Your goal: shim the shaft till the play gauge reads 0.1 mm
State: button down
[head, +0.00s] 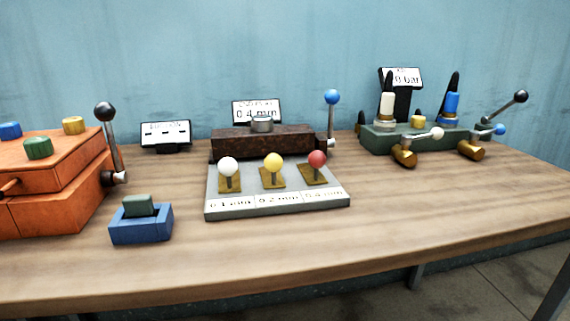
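The play gauge (257,110) stands behind a dark rusty block (240,142) at mid table; its blurred display seems to read 0.4 mm. A short grey round piece, perhaps the shaft (262,125), sits on the block's top. A lever with a blue ball (332,97) stands upright at the block's right end. In front, a grey rack (215,208) holds three brass shims with ball knobs: white (228,167), yellow (273,162) and red (317,159). The labels below them seem to read 0.1, 0.2 and 0.4 mm, left to right. My gripper is not in view.
An orange machine (45,210) with coloured knobs and a black-ball lever (105,112) fills the left. A blue box (141,226) with a green block is front left. A green valve station (385,142) is back right. Front right table is clear.

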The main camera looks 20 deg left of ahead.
aim_at(229, 175)
jog(key=u, duration=1.6)
